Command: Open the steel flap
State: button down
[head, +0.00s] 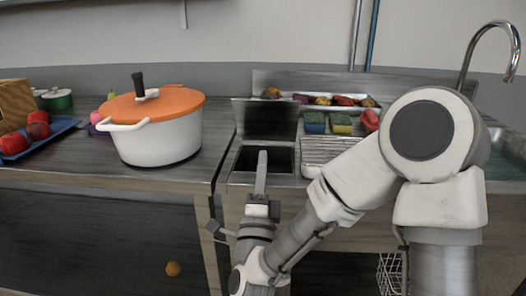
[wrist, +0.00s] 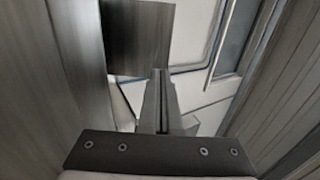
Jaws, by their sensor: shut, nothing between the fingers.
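The steel flap (head: 265,115) is a dark grey square panel. In the head view it stands raised, close to upright, at the back edge of a dark square opening (head: 246,157) in the counter. My gripper (head: 262,156) is shut and empty. Its fingers point up in front of the opening and overlap it in the picture; I cannot tell how deep they reach. In the wrist view the closed fingertips (wrist: 160,74) touch or overlap the lower edge of a grey panel (wrist: 140,35), perhaps the flap; contact is unclear.
A white pot (head: 160,135) with an orange lid stands left of the opening. A wire rack (head: 322,151) and sponges (head: 314,123) are to the right, with a food tray (head: 340,107) behind. A sink tap (head: 487,30) is far right. My arm covers part of the counter.

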aim_at(267, 105)
jog(key=p+x, duration=0.2)
jog(key=x, duration=1)
jog(key=shift+w+r, duration=0.25)
jog(key=shift+w, duration=0.05)
jog(key=shift+r, duration=0.1)
jog(key=w+r+p, duration=0.1)
jog(key=p, duration=0.1)
jog(key=shift+r+g+p, duration=0.2)
jog(key=shift+g+p, duration=0.15)
jog(key=shift+g, duration=0.05)
jog(key=w+r+g+p, duration=0.1)
jog(key=w+p, duration=0.1)
jog(key=p, duration=0.1)
jog(key=w+r+g+p, duration=0.1)
jog(key=g+p, duration=0.1)
jog(key=p, duration=0.2)
jog(key=shift+w+d+r, duration=0.1)
jog(key=shift+w+r, duration=0.1)
jog(key=shift+w, duration=0.2)
jog(key=shift+w+g+p, duration=0.9)
jog(key=shift+w+g, duration=0.2)
jog(key=shift+w+f, duration=0.1)
jog(key=shift+w, duration=0.85)
